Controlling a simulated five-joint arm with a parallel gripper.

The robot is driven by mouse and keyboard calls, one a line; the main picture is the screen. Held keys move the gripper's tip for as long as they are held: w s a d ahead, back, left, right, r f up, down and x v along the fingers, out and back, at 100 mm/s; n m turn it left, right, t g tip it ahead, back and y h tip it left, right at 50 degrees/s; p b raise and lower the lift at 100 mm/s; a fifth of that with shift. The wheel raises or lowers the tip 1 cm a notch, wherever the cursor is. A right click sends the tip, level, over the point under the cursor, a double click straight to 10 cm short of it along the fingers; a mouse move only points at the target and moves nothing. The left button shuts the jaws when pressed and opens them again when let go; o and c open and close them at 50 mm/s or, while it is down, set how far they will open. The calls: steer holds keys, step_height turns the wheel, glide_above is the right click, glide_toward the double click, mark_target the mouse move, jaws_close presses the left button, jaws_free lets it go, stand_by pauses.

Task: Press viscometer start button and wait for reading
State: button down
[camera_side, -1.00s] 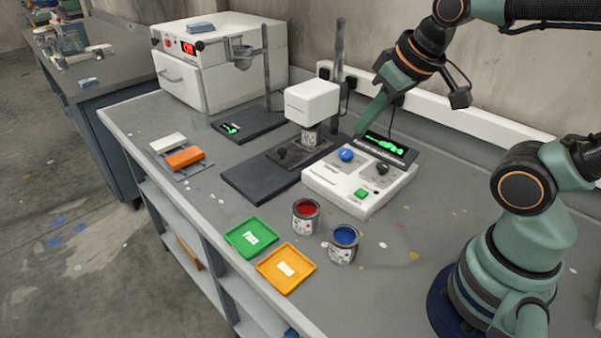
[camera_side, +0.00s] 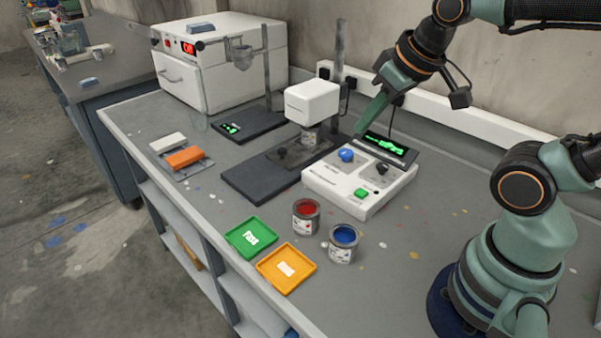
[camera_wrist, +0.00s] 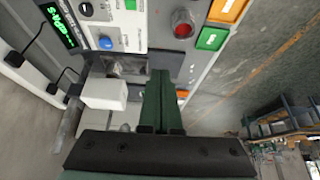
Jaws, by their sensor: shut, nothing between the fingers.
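The viscometer's white control box (camera_side: 337,188) sits on the bench with a green button (camera_side: 361,194), a blue knob (camera_side: 346,155), a black knob (camera_side: 381,168) and a lit green display (camera_side: 388,147) too small to read surely. My gripper (camera_side: 358,133) is shut and empty, pointing down behind the blue knob and clear of the green button. In the wrist view, my shut fingers (camera_wrist: 160,75) lie beside the white head (camera_wrist: 105,93); the display (camera_wrist: 60,25) and blue knob (camera_wrist: 105,43) also show.
A red paint can (camera_side: 306,216) and a blue paint can (camera_side: 343,243) stand in front of the control box. A green tray (camera_side: 251,238) and an orange tray (camera_side: 286,268) lie near the front edge. A white oven (camera_side: 220,62) stands at the back left. The bench right of the cans is clear.

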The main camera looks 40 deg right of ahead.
steer(key=n+g+y, duration=0.2)
steer(key=n+g, duration=0.3)
steer(key=g, duration=0.8)
glide_above(358, 190)
step_height(358, 190, down, 10)
steer(key=shift+r, duration=0.15)
steer(key=shift+f, duration=4.4)
steer(key=shift+f, duration=0.1)
steer(key=shift+f, duration=0.35)
